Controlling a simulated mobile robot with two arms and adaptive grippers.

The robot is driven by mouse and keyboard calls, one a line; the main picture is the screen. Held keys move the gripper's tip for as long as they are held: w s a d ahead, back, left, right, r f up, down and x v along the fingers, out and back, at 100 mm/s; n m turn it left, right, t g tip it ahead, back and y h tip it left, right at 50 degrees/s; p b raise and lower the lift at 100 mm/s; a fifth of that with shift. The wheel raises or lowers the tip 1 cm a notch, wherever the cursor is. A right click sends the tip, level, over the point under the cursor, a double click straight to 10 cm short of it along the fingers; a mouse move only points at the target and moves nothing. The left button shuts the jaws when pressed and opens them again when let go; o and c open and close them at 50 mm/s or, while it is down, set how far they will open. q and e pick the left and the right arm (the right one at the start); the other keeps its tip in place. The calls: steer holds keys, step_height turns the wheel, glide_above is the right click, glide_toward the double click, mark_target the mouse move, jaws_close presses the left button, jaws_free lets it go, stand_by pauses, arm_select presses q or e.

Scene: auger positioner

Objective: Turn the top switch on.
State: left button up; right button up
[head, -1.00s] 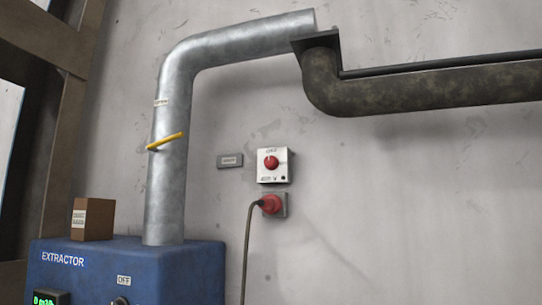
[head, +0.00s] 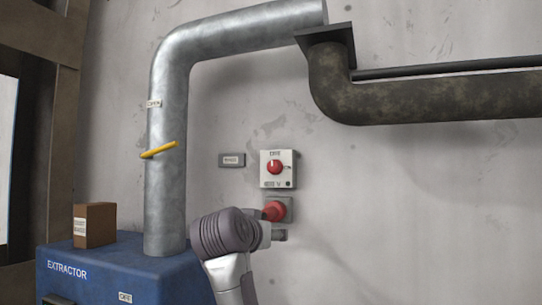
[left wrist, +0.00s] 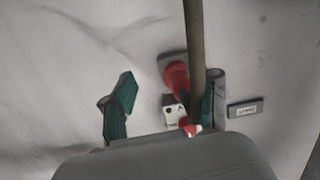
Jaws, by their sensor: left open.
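The top switch is a red rotary knob (head: 275,167) on a white wall box (head: 264,181) with small, blurred lettering above it. Just below it, a red plug (head: 273,210) sits in a grey socket. My left arm rises from the bottom, its wrist in front of the wall beside the plug; its fingers are mostly hidden there. In the left wrist view my left gripper (left wrist: 165,103) is open, with teal pads apart and nothing held. The switch knob (left wrist: 188,127) and the red plug (left wrist: 176,82) appear between the fingers, near the right one.
A cable (left wrist: 195,45) crosses the left wrist view close to the right finger. A small wall label (head: 232,160) is left of the switch. A blue extractor (head: 110,268), a brown box (head: 95,225) and a metal duct (head: 166,190) with a yellow lever (head: 159,150) stand left.

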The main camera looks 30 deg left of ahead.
mark_target(272, 167)
arm_select(q)
steer(key=s+a+r+t, duration=0.1)
steer(key=s+r, duration=0.2)
steer(key=r, duration=0.5)
steer(key=s+a+r+t, duration=0.1)
steer(key=s+r+t, duration=0.15)
steer(key=r, duration=0.45)
steer(key=shift+n+g, duration=0.4)
steer(key=shift+g, duration=0.05)
steer(key=p+x, duration=0.2)
steer(key=x, duration=0.2)
steer(key=p+x, duration=0.3)
steer(key=x, duration=0.1)
steer(key=p+x, duration=0.2)
steer(key=x, duration=0.2)
steer(key=shift+w+d+r, duration=0.1)
steer(key=shift+d+r, duration=0.2)
steer(key=shift+d, duration=0.05)
steer(key=shift+w+a+f+p, duration=0.2)
steer(key=shift+w+p, duration=0.2)
steer(key=shift+w, duration=0.15)
steer(key=shift+d, duration=0.1)
jaws_close()
